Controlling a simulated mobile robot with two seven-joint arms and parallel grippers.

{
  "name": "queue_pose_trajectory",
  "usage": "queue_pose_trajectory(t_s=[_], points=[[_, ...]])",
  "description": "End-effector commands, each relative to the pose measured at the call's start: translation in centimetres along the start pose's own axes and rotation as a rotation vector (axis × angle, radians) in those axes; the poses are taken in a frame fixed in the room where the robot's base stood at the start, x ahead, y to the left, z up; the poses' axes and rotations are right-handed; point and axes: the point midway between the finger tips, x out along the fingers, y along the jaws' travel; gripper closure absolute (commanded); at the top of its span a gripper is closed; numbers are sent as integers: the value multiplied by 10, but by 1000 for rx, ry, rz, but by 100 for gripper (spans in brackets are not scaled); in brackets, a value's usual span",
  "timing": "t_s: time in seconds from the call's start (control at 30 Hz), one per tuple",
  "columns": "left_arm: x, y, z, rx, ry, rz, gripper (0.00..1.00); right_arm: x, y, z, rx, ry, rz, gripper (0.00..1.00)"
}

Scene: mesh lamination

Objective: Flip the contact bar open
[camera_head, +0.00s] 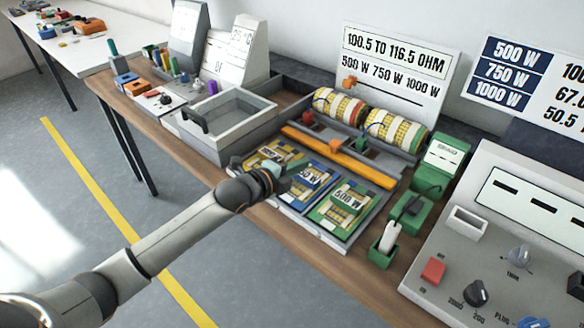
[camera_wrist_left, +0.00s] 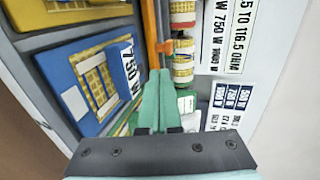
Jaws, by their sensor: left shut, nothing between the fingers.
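A long orange bar (camera_head: 338,157), which looks like the contact bar, lies across the fixture between the mesh rolls and the flat cards. It also shows at the top of the left wrist view (camera_wrist_left: 150,32). A small orange piece (camera_head: 349,82) stands up behind the rolls. My left gripper (camera_head: 277,172) is over the front cards, on the near side of the bar and apart from it. Its green fingers (camera_wrist_left: 152,92) are shut with nothing between them. My right gripper is in neither view.
Yellow, blue (camera_head: 305,180) and green (camera_head: 345,208) wattage cards lie in front of the bar. A grey bin (camera_head: 232,125) is to the left. Green holders (camera_head: 408,212) and a grey meter panel (camera_head: 500,240) are to the right.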

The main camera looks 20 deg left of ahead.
Motion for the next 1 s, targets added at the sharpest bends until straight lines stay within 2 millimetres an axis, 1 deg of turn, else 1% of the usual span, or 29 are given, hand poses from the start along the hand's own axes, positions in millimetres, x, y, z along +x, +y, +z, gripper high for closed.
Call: queue_pose_trajectory(t_s=[0.03, 0.1, 0.3, 1.0], points=[[-8, 0, 0, 3, 0, 1, 100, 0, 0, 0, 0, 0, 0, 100], [-16, 0, 0, 2, 0, 0, 100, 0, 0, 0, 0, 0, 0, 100], [-28, 0, 0, 1, 0, 0, 100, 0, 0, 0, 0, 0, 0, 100], [-29, 0, 0, 0, 0, 0, 100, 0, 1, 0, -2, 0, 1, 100]])
